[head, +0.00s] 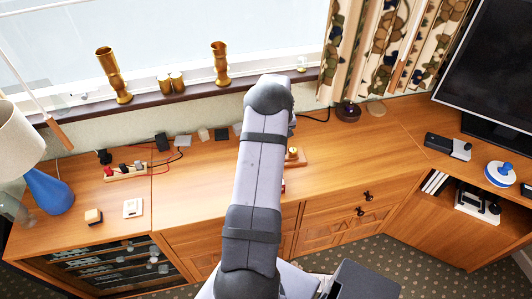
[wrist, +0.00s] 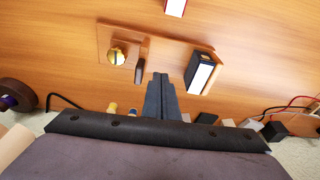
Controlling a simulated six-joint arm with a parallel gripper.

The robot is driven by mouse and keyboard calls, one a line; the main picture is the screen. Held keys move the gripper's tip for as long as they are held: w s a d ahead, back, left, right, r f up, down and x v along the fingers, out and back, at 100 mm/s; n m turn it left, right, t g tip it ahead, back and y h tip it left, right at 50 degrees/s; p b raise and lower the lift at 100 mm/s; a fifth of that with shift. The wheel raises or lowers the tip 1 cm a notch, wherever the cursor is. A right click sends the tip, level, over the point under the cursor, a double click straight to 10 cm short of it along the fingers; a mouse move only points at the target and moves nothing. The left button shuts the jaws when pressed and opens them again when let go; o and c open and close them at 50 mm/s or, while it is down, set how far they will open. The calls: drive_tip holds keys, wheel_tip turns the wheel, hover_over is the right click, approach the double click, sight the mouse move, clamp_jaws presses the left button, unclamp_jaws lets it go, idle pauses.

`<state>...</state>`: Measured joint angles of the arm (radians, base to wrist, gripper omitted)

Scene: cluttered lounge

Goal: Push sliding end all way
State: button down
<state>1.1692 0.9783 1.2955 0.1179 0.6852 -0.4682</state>
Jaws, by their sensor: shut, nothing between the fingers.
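A small wooden board (wrist: 172,42) lies on the wooden cabinet top. On it are a round brass knob (wrist: 118,56), a dark upright piece (wrist: 141,72) and a black block with a white face (wrist: 201,72). I cannot tell which of these is the sliding end. My gripper (wrist: 160,78) is shut and empty, its tips showing between the dark piece and the block; contact cannot be told. In the head view, part of the board (head: 295,158) shows right of my arm, which hides the rest and my gripper.
A red and white item (wrist: 176,6) lies near the board. Small blocks and wired parts (head: 163,142) stand along the wall to the left. A blue lamp (head: 48,190) is far left, a monitor (head: 490,70) right. The cabinet top right of the board is clear.

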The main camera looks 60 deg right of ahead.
wheel_tip(320, 180, up, 6)
drive_tip(key=p, duration=0.3)
idle(0.4)
idle(0.4)
drive_tip(key=s+a+f+m+g+y, duration=0.1)
drive_tip(key=s+a+f+m+y, duration=0.2)
drive_tip(key=a, duration=0.7)
drive_tip(key=s+a+f+m+g+y, duration=0.15)
drive_tip(key=s+a, duration=0.35)
drive_tip(key=a, duration=0.5)
drive_tip(key=w+a+r+n+h, duration=0.1)
drive_tip(key=a+r+n, duration=0.3)
drive_tip(key=a, duration=0.6)
drive_tip(key=w+a+r+n+h, duration=0.1)
drive_tip(key=w+a+r+n, duration=0.2)
drive_tip(key=a, duration=0.8)
drive_tip(key=w+a+r+n+h, duration=0.1)
drive_tip(key=w+a+r+n, duration=0.1)
drive_tip(key=a+r+n, duration=0.4)
drive_tip(key=a+r+t, duration=0.1)
drive_tip(key=a, duration=0.3)
drive_tip(key=shift+a+r, duration=0.15)
drive_tip(key=shift+a, duration=0.05)
